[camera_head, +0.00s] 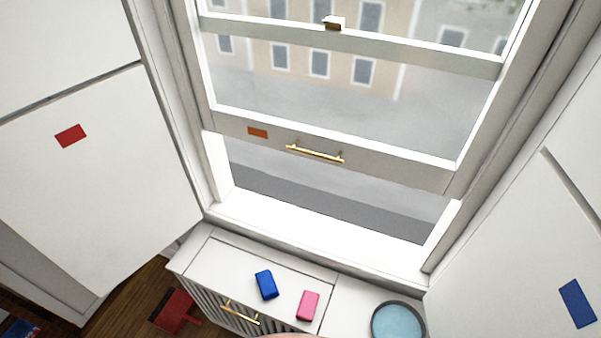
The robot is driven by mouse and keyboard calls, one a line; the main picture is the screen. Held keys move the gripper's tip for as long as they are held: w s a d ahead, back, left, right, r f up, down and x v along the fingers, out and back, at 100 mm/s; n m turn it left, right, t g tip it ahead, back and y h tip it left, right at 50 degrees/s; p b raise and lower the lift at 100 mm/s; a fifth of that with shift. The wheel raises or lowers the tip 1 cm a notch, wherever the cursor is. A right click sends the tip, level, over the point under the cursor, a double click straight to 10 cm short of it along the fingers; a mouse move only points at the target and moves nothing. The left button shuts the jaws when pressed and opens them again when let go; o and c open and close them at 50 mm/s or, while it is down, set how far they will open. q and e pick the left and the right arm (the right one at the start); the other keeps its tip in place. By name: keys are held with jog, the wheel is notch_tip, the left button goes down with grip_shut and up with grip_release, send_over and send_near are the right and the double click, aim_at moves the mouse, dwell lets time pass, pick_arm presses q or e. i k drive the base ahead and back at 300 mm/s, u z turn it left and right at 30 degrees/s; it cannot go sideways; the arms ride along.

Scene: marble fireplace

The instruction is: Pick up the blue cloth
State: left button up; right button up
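A small blue block-like piece (266,285), perhaps a folded cloth or a sponge, lies on the white cabinet top (225,258) below the window. A similar pink piece (308,305) lies just to its right, apart from it. A flat blue rectangle (577,303) also shows on the white panel at the right edge. I cannot tell for sure which blue piece is the cloth. Neither of my grippers is in view.
A round dark-rimmed basin or dish (398,322) with a light blue inside is at the cabinet's right. The sash window (318,154) is raised, with an open gap below. A red dustpan-like thing (176,310) is on the wooden floor at left.

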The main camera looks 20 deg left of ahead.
aim_at(269, 289)
jog(key=z, duration=1.6)
jog(key=k, duration=2.1)
jog(key=u, duration=1.85)
jog(key=i, duration=1)
jog(key=u, duration=0.05)
